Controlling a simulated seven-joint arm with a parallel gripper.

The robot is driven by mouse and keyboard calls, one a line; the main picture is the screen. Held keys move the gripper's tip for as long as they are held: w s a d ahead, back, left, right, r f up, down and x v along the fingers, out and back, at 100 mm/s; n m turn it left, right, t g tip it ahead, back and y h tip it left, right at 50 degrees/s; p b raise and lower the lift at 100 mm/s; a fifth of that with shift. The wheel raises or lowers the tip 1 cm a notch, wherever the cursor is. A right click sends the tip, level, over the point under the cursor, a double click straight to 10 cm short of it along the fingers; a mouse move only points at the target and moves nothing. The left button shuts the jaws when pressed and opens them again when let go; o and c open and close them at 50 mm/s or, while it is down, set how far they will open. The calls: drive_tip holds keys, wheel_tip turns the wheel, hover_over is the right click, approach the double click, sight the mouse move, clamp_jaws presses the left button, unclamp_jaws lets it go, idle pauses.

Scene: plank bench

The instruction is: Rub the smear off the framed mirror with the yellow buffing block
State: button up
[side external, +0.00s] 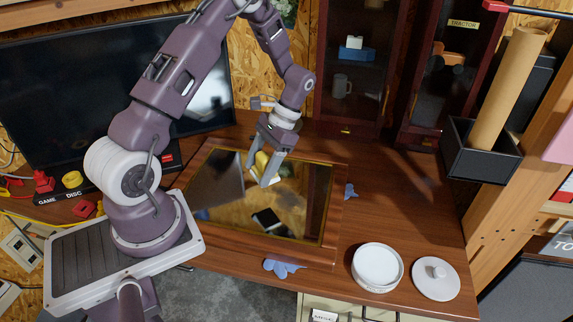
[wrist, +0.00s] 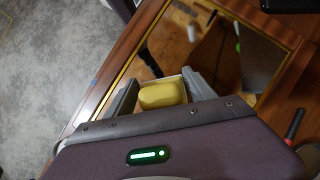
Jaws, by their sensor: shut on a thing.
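The framed mirror (side external: 312,200) lies on the plank bench, with a wooden frame and a thin gold inner edge. It also shows in the wrist view (wrist: 215,55). My gripper (side external: 264,172) is over the mirror's upper middle part, shut on the yellow buffing block (side external: 262,160). In the wrist view the block (wrist: 162,94) sits between the two fingers, with a pale layer along its edge. I cannot tell whether the block touches the glass. The glass carries reflections, and I cannot make out the smear for certain. A dark, pale-edged patch shows low on the glass.
A white round tub (side external: 377,268) and a white lid with a knob (side external: 435,279) are on the bench at right. A dark screen (side external: 60,90) stands behind at left. A black box (side external: 490,160) holds a cardboard tube (side external: 508,85). Bench between mirror and box is mostly clear.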

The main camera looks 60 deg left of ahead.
drive_tip(key=shift+s+a+f, duration=0.25)
drive_tip(key=shift+s+f, duration=0.05)
drive_tip(key=shift+f, duration=2.85)
drive_tip(key=shift+f, duration=1)
drive_tip(key=shift+w, duration=0.1)
